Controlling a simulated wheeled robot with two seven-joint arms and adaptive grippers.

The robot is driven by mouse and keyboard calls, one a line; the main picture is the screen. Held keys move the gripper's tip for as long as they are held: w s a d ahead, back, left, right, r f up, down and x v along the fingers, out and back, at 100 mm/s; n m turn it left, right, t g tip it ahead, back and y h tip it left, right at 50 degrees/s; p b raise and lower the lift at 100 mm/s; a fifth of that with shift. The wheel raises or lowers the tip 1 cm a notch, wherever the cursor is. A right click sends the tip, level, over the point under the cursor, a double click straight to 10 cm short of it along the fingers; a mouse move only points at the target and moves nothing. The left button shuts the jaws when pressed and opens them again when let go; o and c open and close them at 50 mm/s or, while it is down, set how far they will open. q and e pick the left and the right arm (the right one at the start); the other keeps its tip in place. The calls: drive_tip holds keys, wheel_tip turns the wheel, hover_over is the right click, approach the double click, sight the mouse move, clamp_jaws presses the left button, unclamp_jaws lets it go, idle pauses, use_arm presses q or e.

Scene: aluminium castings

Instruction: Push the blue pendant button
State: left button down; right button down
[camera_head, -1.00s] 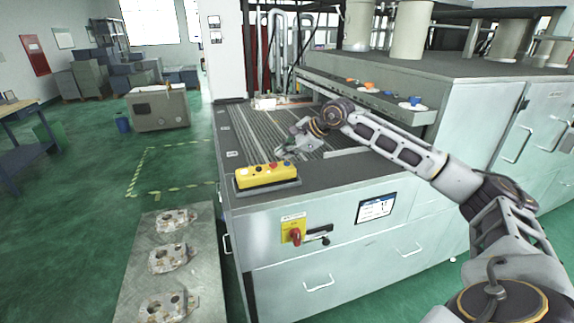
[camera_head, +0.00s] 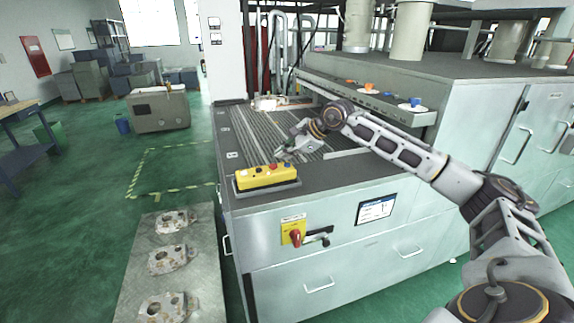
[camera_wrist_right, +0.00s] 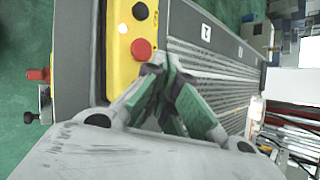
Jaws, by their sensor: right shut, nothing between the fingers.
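The yellow pendant (camera_head: 267,177) lies in a dark tray at the front left corner of the grey machine top. A red button (camera_head: 273,166) and a dark button show on it. In the right wrist view, the pendant (camera_wrist_right: 122,62) has a black button (camera_wrist_right: 140,11) and a red button (camera_wrist_right: 141,49). I cannot make out the blue button clearly; my fingers cover part of the pendant there. In the wrist view, the fingertips (camera_wrist_right: 160,63) are beside the red button; contact cannot be told. My left gripper is out of view.
A ribbed conveyor bed (camera_head: 258,131) lies behind the pendant. A red rotary switch (camera_head: 296,236) and a small screen (camera_head: 375,209) are on the cabinet front. A shelf (camera_head: 375,96) with small cups is at the right. Castings lie on a metal plate (camera_head: 205,270) at lower left.

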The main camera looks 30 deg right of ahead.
sight(285, 167)
drive_tip(key=shift+f, duration=0.15)
drive_tip(key=shift+f+b, duration=0.25)
drive_tip(key=shift+b, duration=0.2)
drive_tip(key=shift+f+b, duration=0.4)
drive_tip(key=shift+f, duration=0.1)
idle(1.3)
drive_tip(key=shift+r, duration=0.2)
drive_tip(key=shift+r+p, duration=0.55)
drive_tip(key=shift+r, duration=0.2)
idle(0.3)
drive_tip(key=shift+r+p, duration=1.65)
drive_tip(key=shift+r, duration=0.9)
drive_tip(key=shift+f, duration=0.1)
